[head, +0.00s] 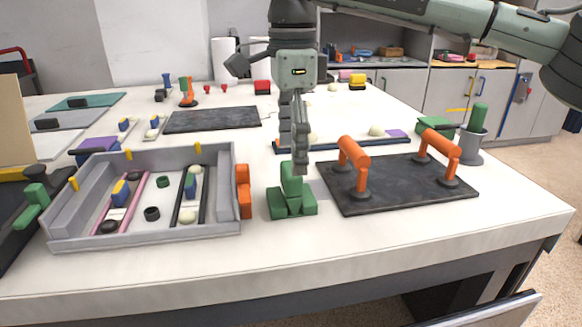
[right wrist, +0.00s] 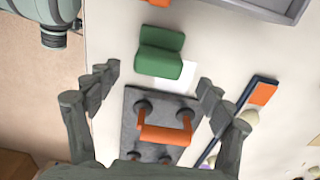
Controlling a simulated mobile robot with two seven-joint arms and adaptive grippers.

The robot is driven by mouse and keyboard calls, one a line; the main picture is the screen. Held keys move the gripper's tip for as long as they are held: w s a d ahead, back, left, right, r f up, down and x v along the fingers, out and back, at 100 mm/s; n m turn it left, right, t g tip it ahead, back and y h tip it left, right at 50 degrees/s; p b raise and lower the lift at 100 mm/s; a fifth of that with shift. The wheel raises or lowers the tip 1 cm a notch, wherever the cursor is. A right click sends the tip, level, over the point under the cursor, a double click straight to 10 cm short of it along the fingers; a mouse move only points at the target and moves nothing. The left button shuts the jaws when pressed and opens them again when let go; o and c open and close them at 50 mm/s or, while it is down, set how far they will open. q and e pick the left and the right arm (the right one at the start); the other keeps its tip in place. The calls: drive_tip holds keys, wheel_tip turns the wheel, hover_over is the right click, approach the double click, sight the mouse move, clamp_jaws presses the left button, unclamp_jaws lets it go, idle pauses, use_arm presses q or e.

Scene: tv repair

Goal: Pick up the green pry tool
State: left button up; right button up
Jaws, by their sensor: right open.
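A green block-like piece (head: 291,203) with an upright part stands on the white table, between the grey tray and the dark mat. It also shows in the right wrist view (right wrist: 160,55), beyond my fingertips and roughly between their lines. I cannot tell for sure whether it is the pry tool or its stand. My right gripper (head: 301,165) points down just above and behind it in the head view. In the right wrist view the gripper (right wrist: 158,78) has its fingers spread, with nothing held. My left gripper is not in view.
Right of the green piece lies a dark mat (head: 400,198) with two orange handles (head: 356,160). A grey cup (head: 469,145) holds a green-topped item. Bare table lies in front.

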sight(291, 188)
drive_tip(key=f, duration=0.7)
drive_tip(key=shift+s+a+f, duration=0.1)
drive_tip(key=shift+s+f, duration=0.1)
drive_tip(key=shift+f, duration=0.05)
drive_tip(key=shift+c, duration=0.6)
drive_tip(key=c, duration=1.2)
drive_tip(key=shift+o, duration=0.2)
wheel_tip(291, 188, up, 10)
drive_tip(key=shift+r, duration=0.1)
drive_tip(key=o, duration=0.7)
drive_tip(key=c, duration=0.5)
drive_tip(key=shift+c, duration=0.2)
